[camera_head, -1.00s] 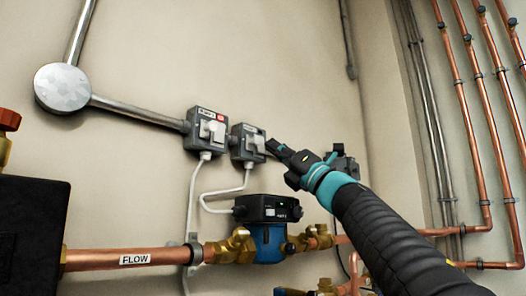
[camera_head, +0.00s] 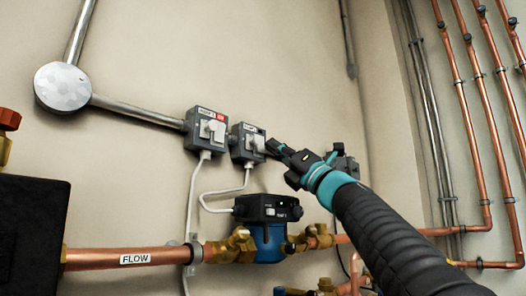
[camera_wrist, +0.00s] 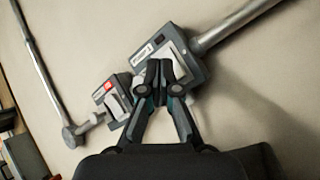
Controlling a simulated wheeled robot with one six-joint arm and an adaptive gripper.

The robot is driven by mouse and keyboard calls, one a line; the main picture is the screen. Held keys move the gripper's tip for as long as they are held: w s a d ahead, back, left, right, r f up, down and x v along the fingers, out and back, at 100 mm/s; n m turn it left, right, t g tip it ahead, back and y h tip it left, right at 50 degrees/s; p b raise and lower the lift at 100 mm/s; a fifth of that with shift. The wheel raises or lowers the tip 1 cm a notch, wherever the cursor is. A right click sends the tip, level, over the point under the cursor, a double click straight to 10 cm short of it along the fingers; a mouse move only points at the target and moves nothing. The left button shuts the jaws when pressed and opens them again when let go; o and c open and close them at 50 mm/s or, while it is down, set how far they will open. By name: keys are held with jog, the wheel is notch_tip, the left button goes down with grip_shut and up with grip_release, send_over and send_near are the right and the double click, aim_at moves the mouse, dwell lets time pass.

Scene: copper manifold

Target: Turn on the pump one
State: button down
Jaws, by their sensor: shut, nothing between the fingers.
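A metal conduit runs from the left box to a round junction cover (camera_head: 62,88). White cables hang below the boxes. The copper flow pipe (camera_head: 125,260) with brass valves runs along the bottom. Copper pipes (camera_head: 470,120) rise at the right. The wall above the boxes is clear.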

jog(key=shift+w+a, duration=0.1)
jog(key=shift+w+a, duration=0.2)
jog(key=shift+a, duration=0.05)
jog(key=shift+w+a+f, duration=0.1)
jog(key=shift+w+a, duration=0.1)
dwell(0.9)
jog(key=shift+s+d, duration=0.1)
jog(key=shift+s+d, duration=0.35)
jog(key=shift+d, duration=0.15)
dwell(0.4)
jog(key=s+d, duration=0.1)
jog(key=d, duration=0.1)
jog(key=s+d+b, duration=0.1)
jog(key=s+d, duration=0.1)
jog(key=shift+r, duration=0.4)
jog(key=shift+m, duration=0.3)
